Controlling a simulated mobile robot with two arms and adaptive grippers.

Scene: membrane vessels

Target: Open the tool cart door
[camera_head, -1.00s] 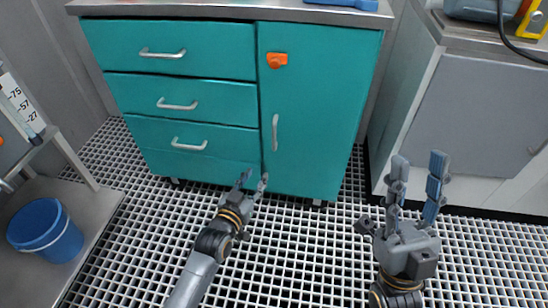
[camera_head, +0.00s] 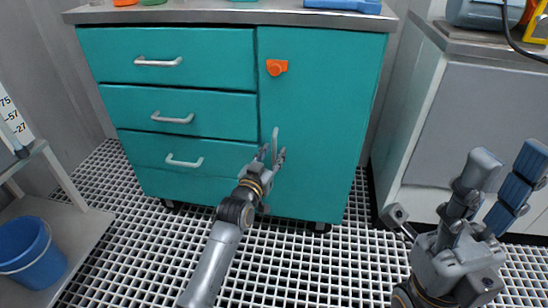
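The teal tool cart (camera_head: 190,145) stands ahead with three drawers on its left and a door (camera_head: 325,135) on its right. The door looks shut. Its vertical silver handle (camera_head: 275,142) is near the door's left edge, and an orange latch (camera_head: 277,67) sits near its top left. My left gripper (camera_head: 271,155) is at the lower part of the handle, its fingers apart on either side of it in the picture; I cannot tell whether they touch it. My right gripper (camera_head: 500,183) is open and empty at the lower right, away from the cart.
A grey cabinet (camera_head: 480,125) stands to the right of the cart. A blue bucket (camera_head: 30,255) sits on a low shelf at the left. A blue object (camera_head: 343,5) lies on the cart top. The grated floor (camera_head: 300,270) before the cart is clear apart from my arms.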

